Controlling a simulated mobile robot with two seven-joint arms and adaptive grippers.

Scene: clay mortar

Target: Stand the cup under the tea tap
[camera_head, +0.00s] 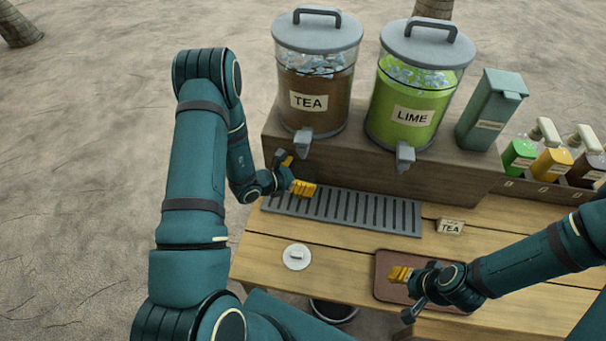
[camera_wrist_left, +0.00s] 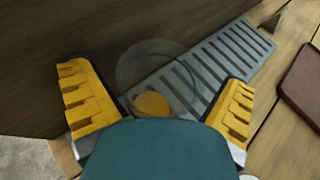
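A clear, see-through cup (camera_wrist_left: 155,65) shows faintly in the left wrist view, between my left gripper's fingers and over the slotted grey drip tray. A small yellow-orange patch shows low in its outline; I cannot tell what it is. In the head view I cannot make the cup out. My left gripper (camera_head: 294,175) is at the left end of the drip tray (camera_head: 400,218), below the tea tap (camera_head: 303,142). Its fingers are apart, with gaps beside the cup. The tea dispenser (camera_head: 310,102) holds brown liquid and ice. My right gripper (camera_head: 404,292) looks open, over the brown tray (camera_head: 384,259).
The lime dispenser (camera_head: 412,118) and a grey-green container (camera_head: 490,115) stand on the wooden riser. Several pump bottles (camera_head: 553,160) are at the far right. The front left planks are mostly clear.

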